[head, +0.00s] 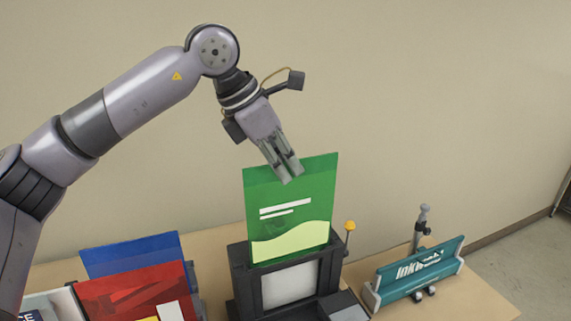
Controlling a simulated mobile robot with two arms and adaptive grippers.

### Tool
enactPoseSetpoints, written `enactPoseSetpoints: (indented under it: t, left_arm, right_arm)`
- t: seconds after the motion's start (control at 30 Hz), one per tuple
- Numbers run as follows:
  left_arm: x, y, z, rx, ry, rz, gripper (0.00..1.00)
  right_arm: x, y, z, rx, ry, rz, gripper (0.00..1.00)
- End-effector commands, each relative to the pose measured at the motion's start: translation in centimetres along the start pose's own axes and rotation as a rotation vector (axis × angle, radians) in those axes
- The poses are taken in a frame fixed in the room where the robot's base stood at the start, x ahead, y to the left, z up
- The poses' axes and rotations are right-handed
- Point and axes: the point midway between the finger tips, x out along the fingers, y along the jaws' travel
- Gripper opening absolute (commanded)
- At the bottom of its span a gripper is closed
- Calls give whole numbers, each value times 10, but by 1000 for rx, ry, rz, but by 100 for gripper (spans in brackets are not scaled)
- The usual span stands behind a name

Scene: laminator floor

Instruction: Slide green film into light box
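The green film (290,204) stands upright in the head view, with white bars and a pale yellow wave at its bottom. My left gripper (290,174) is at the film's top edge, with its fingers closed together on it. The light box (245,281) is a dark frame with a white panel on the table, directly below the film. The film's lower edge is at the top of the frame; I cannot tell how far it is inside the slot. My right gripper is not in view.
Blue (132,253) and red (137,291) sheets stand left of the light box. A yellow-topped knob (349,226) is at its right. A teal lettered sign (420,268) on a stand is further right. A plain wall is behind.

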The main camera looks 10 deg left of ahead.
Motion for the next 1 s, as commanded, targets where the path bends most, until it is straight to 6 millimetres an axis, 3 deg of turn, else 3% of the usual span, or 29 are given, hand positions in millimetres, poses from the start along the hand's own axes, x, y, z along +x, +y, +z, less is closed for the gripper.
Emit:
enactPoseSetpoints:
  t: [0.3,1.0]
  left_arm:
    - [1,0,-1,0,-1,0,0]
    - [45,0,-24,0,-1,0,0]
  right_arm:
    - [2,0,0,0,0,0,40]
    - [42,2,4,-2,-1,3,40]
